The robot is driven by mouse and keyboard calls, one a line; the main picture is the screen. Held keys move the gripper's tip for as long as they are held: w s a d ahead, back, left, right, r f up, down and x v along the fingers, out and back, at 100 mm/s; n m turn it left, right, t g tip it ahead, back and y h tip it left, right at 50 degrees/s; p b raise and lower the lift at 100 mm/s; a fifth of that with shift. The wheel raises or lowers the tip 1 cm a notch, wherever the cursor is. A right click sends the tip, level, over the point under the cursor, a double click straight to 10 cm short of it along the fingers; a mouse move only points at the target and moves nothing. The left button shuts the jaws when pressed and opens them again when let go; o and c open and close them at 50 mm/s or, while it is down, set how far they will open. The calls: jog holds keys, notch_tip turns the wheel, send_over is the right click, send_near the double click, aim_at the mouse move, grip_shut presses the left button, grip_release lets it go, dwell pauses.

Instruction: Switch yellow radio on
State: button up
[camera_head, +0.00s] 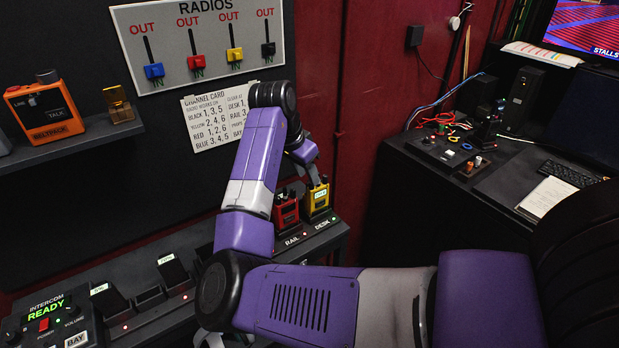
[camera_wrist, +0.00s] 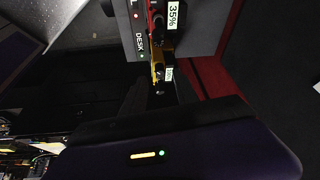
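The yellow radio (camera_head: 320,200) stands upright in the charger slot labelled DESK, at the right end of the charger shelf. A small display shows on its front, too small to read in the head view. In the wrist view the yellow radio (camera_wrist: 157,70) is seen near the top centre, partly hidden. My gripper (camera_head: 314,175) points down at the top of the yellow radio, very close to it. I cannot tell whether it touches. The fingers are dark and largely hidden, so their opening is unclear.
A red radio (camera_head: 286,212) stands close on the left, in the RAIL slot. More chargers and an intercom box (camera_head: 50,322) are at lower left. The RADIOS switch panel (camera_head: 200,40) and channel card (camera_head: 215,118) hang behind my arm. A cluttered desk (camera_head: 480,180) is at right.

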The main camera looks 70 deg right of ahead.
aim_at(316, 194)
jog(key=shift+x, duration=1.75)
grip_shut()
